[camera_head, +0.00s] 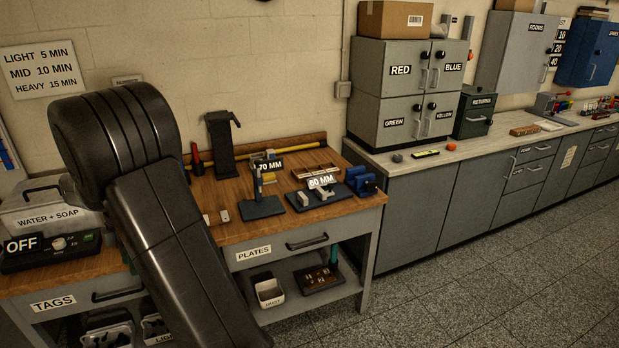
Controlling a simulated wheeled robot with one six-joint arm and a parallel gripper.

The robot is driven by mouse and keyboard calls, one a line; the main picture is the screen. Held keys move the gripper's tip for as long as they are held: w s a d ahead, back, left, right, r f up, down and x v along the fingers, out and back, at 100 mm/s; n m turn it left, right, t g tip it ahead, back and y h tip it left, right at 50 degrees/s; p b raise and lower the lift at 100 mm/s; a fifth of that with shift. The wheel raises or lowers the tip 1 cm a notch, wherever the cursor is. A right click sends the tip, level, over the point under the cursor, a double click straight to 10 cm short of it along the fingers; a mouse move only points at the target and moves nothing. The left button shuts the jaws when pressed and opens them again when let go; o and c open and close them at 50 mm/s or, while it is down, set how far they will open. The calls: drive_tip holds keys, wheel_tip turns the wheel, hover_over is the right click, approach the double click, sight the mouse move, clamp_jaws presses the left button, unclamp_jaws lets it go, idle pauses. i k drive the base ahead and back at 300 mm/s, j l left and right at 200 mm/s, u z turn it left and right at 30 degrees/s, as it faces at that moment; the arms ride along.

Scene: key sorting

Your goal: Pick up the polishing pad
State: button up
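I cannot make out a thing that is clearly the polishing pad. My own dark arm fills the left foreground and hides part of the wooden workbench (345,205) behind it. My gripper does not show in this view, so I cannot see whether it holds anything. Small things on the bench are hard to tell apart, among them a pale piece (224,215) beside my arm. A small orange piece (397,157) lies on the grey counter at the right.
Dark stands labelled 70 MM (262,208) and 60 MM (318,198) stand on the bench, with a blue vise (361,181) to their right. A white bin (268,291) sits on the lower shelf. The long grey counter (445,157) is partly clear. The floor (480,270) is open.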

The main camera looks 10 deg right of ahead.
sight(268, 178)
drive_tip(key=z, duration=0.5)
drive_tip(key=i+z, duration=0.1)
drive_tip(key=z, duration=0.4)
drive_tip(key=i+z, duration=0.1)
drive_tip(key=z, duration=0.9)
drive_tip(key=i+j+z, duration=0.1)
drive_tip(key=z, duration=0.9)
drive_tip(key=j+z, duration=0.15)
drive_tip(key=z, duration=0.3)
drive_tip(key=i+j+z, duration=0.1)
drive_tip(key=j, duration=0.4)
drive_tip(key=j+z, duration=0.1)
drive_tip(key=j, duration=0.4)
drive_tip(key=j+u, duration=0.2)
drive_tip(key=u, duration=0.25)
drive_tip(key=j+u, duration=0.25)
drive_tip(key=u, duration=0.2)
drive_tip(key=i+j+u, duration=0.1)
drive_tip(key=u, duration=0.35)
drive_tip(key=j+u, duration=0.15)
drive_tip(key=u, duration=0.25)
drive_tip(key=j+u, duration=0.2)
drive_tip(key=u, duration=0.15)
drive_tip(key=i+j+u, duration=0.1)
drive_tip(key=u, duration=0.3)
drive_tip(key=j+u, duration=0.2)
drive_tip(key=u, duration=0.15)
drive_tip(key=i+l, duration=0.05)
